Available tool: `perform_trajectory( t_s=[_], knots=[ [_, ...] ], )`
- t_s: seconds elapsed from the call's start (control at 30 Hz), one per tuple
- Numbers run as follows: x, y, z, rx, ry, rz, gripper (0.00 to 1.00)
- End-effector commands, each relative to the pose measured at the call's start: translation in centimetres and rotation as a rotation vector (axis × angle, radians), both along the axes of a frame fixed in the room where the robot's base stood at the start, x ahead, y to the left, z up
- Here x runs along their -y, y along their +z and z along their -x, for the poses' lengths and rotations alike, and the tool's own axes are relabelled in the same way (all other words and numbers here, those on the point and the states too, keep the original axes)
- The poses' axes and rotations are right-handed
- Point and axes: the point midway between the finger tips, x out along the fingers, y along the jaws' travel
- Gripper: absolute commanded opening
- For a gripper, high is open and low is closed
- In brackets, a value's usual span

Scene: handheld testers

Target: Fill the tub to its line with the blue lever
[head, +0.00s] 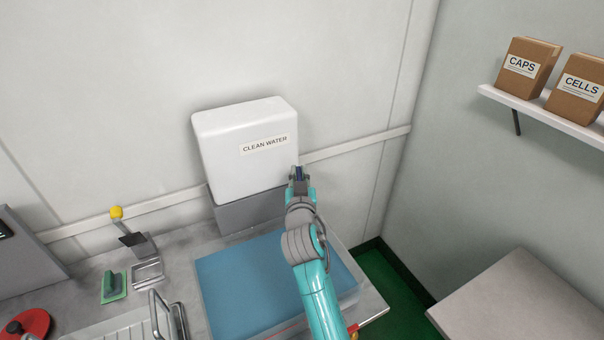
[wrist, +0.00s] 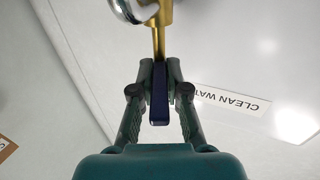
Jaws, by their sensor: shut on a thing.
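My gripper (head: 298,174) is at the right side of the white CLEAN WATER tank (head: 238,160). In the wrist view, my gripper (wrist: 159,95) is shut on the dark blue lever (wrist: 159,108). The lever joins a brass valve (wrist: 159,38), with a shiny metal part beside it. The tub (head: 228,290) stands on the counter below the tank and shows a flat blue area inside. My arm covers part of its right side. I cannot make out its line or the water level. No stream of water shows.
To the left are a yellow-knobbed device (head: 130,235), a green brush-like tool (head: 114,287), a wire rack (head: 130,325) and a red round thing (head: 28,325). A shelf (head: 550,112) with CAPS and CELLS boxes is at upper right. A grey table top (head: 525,305) is at lower right.

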Motion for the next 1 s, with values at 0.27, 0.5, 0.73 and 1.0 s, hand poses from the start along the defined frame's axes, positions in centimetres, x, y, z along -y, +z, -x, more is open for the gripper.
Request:
perform_trajectory(
  t_s=[0.27,0.5,0.73,1.0],
  knots=[
    [-0.8,0.1,0.1,0.000,-0.156,0.000,0.00],
    [-1.3,0.1,-0.1,0.001,-0.323,0.001,0.00],
    [-1.8,0.1,-0.3,0.001,-0.532,0.001,0.00],
    [-2.1,0.1,-0.6,0.001,-0.789,0.001,0.00]
  ],
)
